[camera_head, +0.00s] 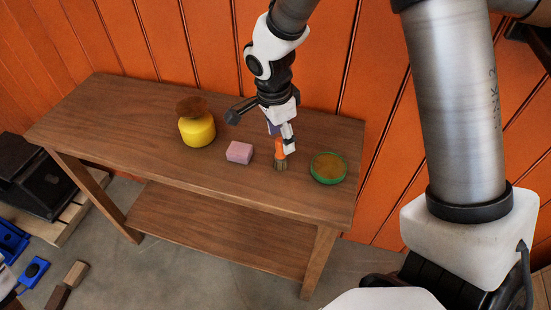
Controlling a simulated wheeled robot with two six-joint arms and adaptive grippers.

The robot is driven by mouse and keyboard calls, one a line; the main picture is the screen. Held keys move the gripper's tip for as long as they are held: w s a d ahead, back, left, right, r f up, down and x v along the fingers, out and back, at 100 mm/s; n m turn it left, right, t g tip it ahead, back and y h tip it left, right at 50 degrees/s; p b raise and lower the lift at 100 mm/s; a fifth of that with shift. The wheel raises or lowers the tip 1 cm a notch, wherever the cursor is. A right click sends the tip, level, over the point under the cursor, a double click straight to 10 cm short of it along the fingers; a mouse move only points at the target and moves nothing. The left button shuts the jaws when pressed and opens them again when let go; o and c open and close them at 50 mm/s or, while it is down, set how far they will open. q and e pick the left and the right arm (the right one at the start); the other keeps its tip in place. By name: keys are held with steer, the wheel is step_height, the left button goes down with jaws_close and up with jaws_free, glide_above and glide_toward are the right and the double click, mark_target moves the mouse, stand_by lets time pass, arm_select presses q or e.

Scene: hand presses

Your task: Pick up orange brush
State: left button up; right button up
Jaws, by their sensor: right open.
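The orange brush (279,149) stands near the right part of the wooden table (110,127), with its dark bristles down on the tabletop. My right gripper (262,134) is open and points down over the table. One finger sticks out to the left, and the other is right at the brush's handle, overlapping it in the picture. The handle's upper part is partly hidden by the gripper. I cannot tell whether the finger touches the brush. My left gripper is not in view.
A pink block (239,153) lies left of the brush. A green-rimmed round dish (328,168) is close on its right. A yellow jar (197,130) with a brown top stands further left. An orange panelled wall (400,105) is behind the table. The table's left end is clear.

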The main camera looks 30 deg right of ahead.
mark_target(281, 153)
steer(key=f, duration=0.4)
steer(key=f+p, duration=0.1)
steer(key=f, duration=0.1)
steer(key=shift+w+d+f, duration=0.2)
steer(key=shift+d+f, duration=0.15)
steer(key=shift+w+f, duration=0.15)
steer(key=shift+f, duration=0.15)
jaws_close()
